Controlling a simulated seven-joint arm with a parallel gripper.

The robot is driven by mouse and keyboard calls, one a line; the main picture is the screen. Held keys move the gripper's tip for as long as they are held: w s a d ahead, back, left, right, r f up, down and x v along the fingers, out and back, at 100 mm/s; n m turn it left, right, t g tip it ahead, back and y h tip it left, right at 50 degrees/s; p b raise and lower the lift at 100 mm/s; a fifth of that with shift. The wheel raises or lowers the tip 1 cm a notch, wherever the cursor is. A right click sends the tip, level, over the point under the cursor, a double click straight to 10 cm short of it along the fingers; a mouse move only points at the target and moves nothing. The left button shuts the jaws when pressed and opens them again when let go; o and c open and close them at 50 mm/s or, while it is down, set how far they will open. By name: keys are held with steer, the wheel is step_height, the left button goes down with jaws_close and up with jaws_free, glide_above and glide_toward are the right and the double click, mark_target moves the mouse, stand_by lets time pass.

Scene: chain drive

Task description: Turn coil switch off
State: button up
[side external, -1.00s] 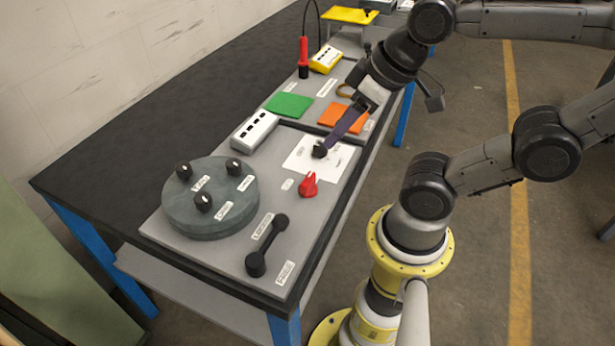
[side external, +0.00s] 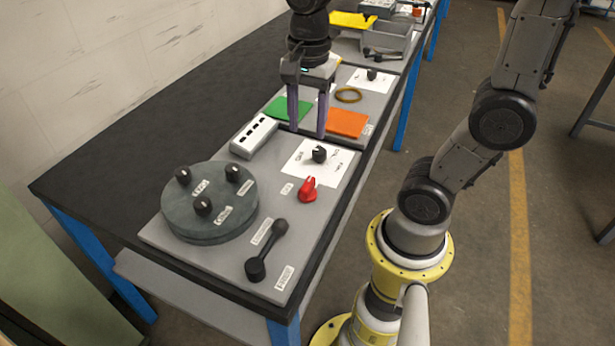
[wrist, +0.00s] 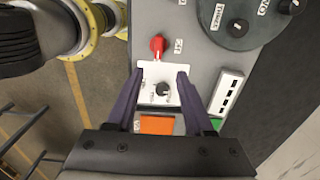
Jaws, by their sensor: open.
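I cannot read a coil label for certain. A black knob (side external: 319,154) stands on a white card (side external: 303,170) with small printed marks around it. In the wrist view this knob (wrist: 163,89) shows between my fingers. A red pointer knob (side external: 308,189) sits nearer the front with a small label beside it; it is also in the wrist view (wrist: 157,44). My gripper (side external: 307,132) points down with its two purple fingers apart, empty, and appears just behind the black knob in the side view. In the wrist view my gripper (wrist: 160,73) frames the card.
A round grey disc (side external: 210,218) with several black knobs and a black lever (side external: 267,248) stand at the front. A white block (side external: 253,135) with several dark slots is left of the card. Green (side external: 287,111) and orange (side external: 347,123) squares lie behind.

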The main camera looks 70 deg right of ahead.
mark_target(308, 183)
step_height(308, 183, down, 14)
steer(key=shift+d+f, duration=0.1)
steer(key=shift+f, duration=0.1)
stand_by(0.4)
jaws_close()
stand_by(0.3)
